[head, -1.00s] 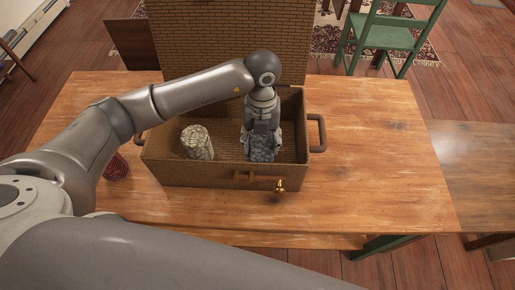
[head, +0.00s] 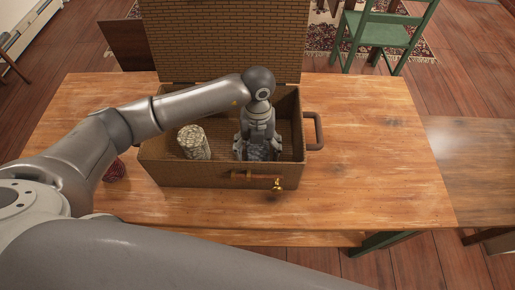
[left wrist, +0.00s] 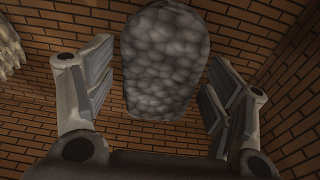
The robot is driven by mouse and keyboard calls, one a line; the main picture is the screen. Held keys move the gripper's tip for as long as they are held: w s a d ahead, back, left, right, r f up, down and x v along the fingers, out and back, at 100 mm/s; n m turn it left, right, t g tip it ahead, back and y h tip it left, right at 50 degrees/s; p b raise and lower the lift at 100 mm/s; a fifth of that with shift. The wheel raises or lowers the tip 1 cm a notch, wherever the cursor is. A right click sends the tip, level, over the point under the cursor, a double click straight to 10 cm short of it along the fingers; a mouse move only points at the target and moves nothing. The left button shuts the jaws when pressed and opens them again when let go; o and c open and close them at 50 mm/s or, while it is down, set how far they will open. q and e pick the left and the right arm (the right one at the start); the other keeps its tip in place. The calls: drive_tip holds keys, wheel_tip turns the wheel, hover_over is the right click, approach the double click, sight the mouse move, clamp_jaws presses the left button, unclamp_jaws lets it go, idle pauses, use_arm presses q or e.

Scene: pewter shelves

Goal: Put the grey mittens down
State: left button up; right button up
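The grey mittens (head: 257,154), a mottled grey bundle, are inside the open wicker basket (head: 200,176), right of its middle. In the left wrist view the mittens (left wrist: 165,60) show as a rounded lump over the woven floor. My left gripper (head: 259,146) reaches down into the basket over them. In the wrist view its fingers (left wrist: 160,72) stand apart on both sides of the mittens, with a visible gap on each side. It is open. The gripper partly hides the mittens in the head view. My right gripper is not in view.
A pale knobbly roll (head: 194,142) stands in the basket's left part. The basket's raised lid (head: 220,40) is behind, and a handle (head: 316,130) sticks out at right. The table's right part (head: 380,150) is clear.

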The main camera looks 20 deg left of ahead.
use_arm(q)
wheel_tip(320, 180, up, 12)
drive_tip(key=w, duration=0.1)
drive_tip(key=shift+w+a+r+b, duration=0.15)
drive_tip(key=shift+w+a+b, duration=0.05)
drive_tip(key=shift+b, duration=0.15)
idle(0.4)
